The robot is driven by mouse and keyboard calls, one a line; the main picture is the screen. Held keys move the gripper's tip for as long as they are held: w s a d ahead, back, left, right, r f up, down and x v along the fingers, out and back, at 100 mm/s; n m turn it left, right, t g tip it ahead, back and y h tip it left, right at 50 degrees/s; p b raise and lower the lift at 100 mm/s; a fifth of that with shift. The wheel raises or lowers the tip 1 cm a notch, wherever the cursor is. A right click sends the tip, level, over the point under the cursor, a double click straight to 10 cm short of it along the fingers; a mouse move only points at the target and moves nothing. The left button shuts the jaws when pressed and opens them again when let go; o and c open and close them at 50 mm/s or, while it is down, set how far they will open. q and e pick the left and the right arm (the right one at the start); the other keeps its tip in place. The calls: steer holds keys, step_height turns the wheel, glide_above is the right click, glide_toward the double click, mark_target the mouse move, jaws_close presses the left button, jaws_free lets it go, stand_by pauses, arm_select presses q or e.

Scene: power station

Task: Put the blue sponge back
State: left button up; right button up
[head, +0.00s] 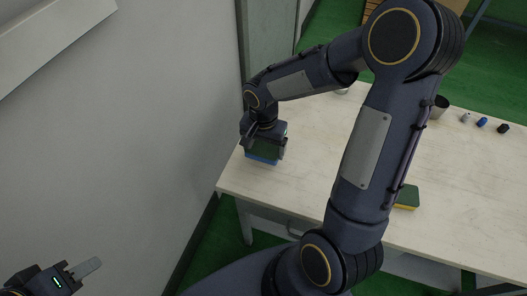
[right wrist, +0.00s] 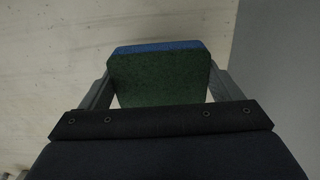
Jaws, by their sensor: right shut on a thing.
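The blue sponge (head: 262,157) has a dark green scouring side and is at the left end of the wooden table (head: 310,185). My right gripper (head: 264,150) is shut on it, reaching down from above. In the right wrist view the sponge (right wrist: 160,75) sits between the two fingers of the gripper (right wrist: 160,88), green side towards the camera and blue along the far edge. I cannot tell whether the sponge touches the tabletop. My left gripper (head: 82,272) is at the lower left, away from the table, with its jaw opening unclear.
A yellow and green sponge (head: 407,197) lies near the table's front edge, partly behind my right arm. A dark cup (head: 439,107) and several small items (head: 482,122) stand at the back right. A pale wall (head: 170,110) rises close to the table's left end.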

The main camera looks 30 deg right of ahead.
mark_target(263, 153)
steer(key=shift+w+d+f, duration=0.15)
steer(key=shift+w+f, duration=0.05)
steer(key=shift+f, duration=1.7)
steer(key=shift+f, duration=0.1)
steer(key=o, duration=0.9)
